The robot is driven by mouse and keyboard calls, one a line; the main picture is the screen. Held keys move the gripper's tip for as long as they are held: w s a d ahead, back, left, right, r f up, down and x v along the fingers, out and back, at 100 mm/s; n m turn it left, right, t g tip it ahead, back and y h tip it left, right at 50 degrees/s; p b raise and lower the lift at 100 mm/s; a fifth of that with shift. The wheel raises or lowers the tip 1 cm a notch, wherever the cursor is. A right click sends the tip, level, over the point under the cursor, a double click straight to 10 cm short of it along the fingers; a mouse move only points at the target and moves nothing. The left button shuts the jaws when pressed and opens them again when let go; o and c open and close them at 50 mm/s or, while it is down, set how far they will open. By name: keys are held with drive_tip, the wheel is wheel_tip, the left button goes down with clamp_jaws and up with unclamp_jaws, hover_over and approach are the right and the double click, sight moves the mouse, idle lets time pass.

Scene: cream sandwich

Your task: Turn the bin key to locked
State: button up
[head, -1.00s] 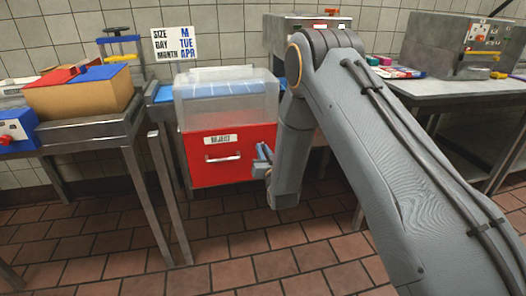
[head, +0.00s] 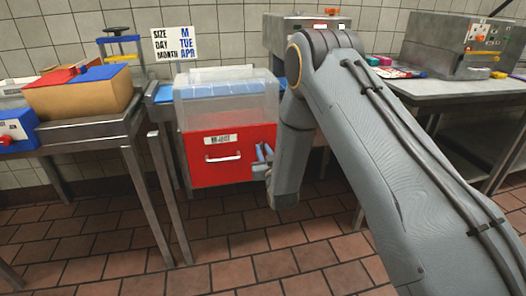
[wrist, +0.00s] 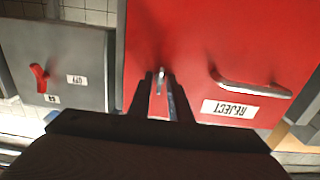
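The reject bin is a red box with a silver handle and a REJECT label; its front (head: 205,172) shows in the head view and fills much of the upside-down wrist view (wrist: 205,45). A small silver bin key (wrist: 161,74) shows at the red face between my fingertips, beside the handle. My gripper (head: 263,155) is at the right side of the bin front; in the wrist view its fingers (wrist: 162,85) stand on either side of the key with a narrow gap. I cannot tell whether they touch it. The key's lock marks are hidden.
A clear tub (head: 225,105) stands on top of the bin. The tiled floor in front is clear.

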drive_tip(key=shift+o, duration=0.3)
drive_tip(key=v, duration=0.7)
drive_tip(key=shift+s, duration=0.4)
drive_tip(key=shift+d+r, duration=0.15)
drive_tip(key=shift+d, duration=0.05)
drive_tip(key=s+d+r+m+g+h+p, duration=0.1)
drive_tip(key=s+d+r+g+h+p, duration=0.1)
drive_tip(key=s+d+r+g, duration=0.3)
drive_tip(key=s+d+r+m+g+h+p, duration=0.1)
drive_tip(key=s+d+g+p, duration=0.15)
drive_tip(key=d, duration=0.35)
drive_tip(key=s+d+r+g+p, duration=0.1)
drive_tip(key=s+d+r+g, duration=0.2)
drive_tip(key=s, duration=0.7)
drive_tip(key=s+d+r+m+g+h+p, duration=0.1)
drive_tip(key=s+d+r+g, duration=0.2)
drive_tip(key=s, duration=0.7)
drive_tip(key=s+d+r+g+h+p, duration=0.1)
drive_tip(key=s+d+r+g, duration=0.3)
drive_tip(key=s, duration=0.6)
drive_tip(key=shift+s+p, duration=0.25)
drive_tip(key=shift+p, duration=0.3)
